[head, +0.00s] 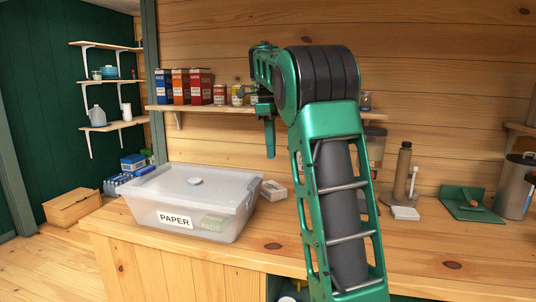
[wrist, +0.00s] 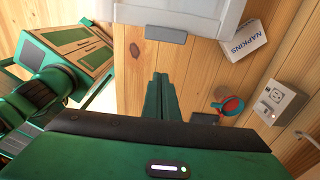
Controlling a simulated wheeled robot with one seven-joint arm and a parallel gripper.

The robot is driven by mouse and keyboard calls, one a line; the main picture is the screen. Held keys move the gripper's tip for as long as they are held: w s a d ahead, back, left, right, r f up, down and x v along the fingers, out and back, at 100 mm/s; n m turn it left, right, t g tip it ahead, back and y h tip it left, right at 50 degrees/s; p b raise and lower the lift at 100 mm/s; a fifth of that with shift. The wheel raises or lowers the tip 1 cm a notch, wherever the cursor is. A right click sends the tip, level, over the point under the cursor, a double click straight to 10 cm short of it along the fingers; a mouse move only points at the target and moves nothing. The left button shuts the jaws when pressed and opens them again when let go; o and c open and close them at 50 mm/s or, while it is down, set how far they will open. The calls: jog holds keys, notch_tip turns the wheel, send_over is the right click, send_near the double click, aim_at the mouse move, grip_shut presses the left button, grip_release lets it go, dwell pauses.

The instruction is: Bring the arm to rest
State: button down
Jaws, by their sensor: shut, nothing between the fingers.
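My green arm rises from the lower middle of the head view, bends at a dark ribbed joint and reaches left. My gripper (head: 270,154) hangs pointing down over the wooden counter (head: 440,255), to the right of the lidded bin. In the wrist view the two green fingers (wrist: 162,92) are together with nothing between them. The gripper appears clear of the counter and touches nothing that I can see.
A translucent bin (head: 240,210) labelled PAPER stands on the counter. A white napkins box (wrist: 243,40) lies near it. Boxes and cans line the wall shelf (head: 215,108) behind my arm.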

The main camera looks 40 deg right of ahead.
jog(key=shift+s, duration=0.1)
dwell(0.3)
jog(key=s+a+f+n, duration=0.2)
jog(key=s+f+n, duration=0.2)
jog(key=s, duration=0.5)
jog(key=s+a+f+n, duration=0.3)
jog(key=s+f+n, duration=0.2)
jog(key=s+n, duration=0.3)
jog(key=shift+s+a+f, duration=0.15)
jog(key=shift+s+a, duration=0.2)
jog(key=shift+s, duration=0.05)
jog(key=c, duration=2.1)
grip_release()
jog(key=s+a+f+n, duration=0.2)
jog(key=s+f+n, duration=0.1)
jog(key=s+f, duration=0.1)
jog(key=s+a+f+n, duration=0.3)
jog(key=s+f+n, duration=0.1)
jog(key=s, duration=0.2)
jog(key=s+a+f+n, duration=0.3)
jog(key=s+f, duration=0.1)
jog(key=s, duration=0.1)
jog(key=shift+s+f+t+y, duration=0.1)
jog(key=shift+f+t+y, duration=0.2)
jog(key=shift+f, duration=0.1)
jog(key=o, duration=0.5)
jog(key=shift+f+n, duration=0.1)
jog(key=shift+n, duration=0.2)
jog(key=shift+s, duration=0.1)
jog(key=shift+c, duration=0.8)
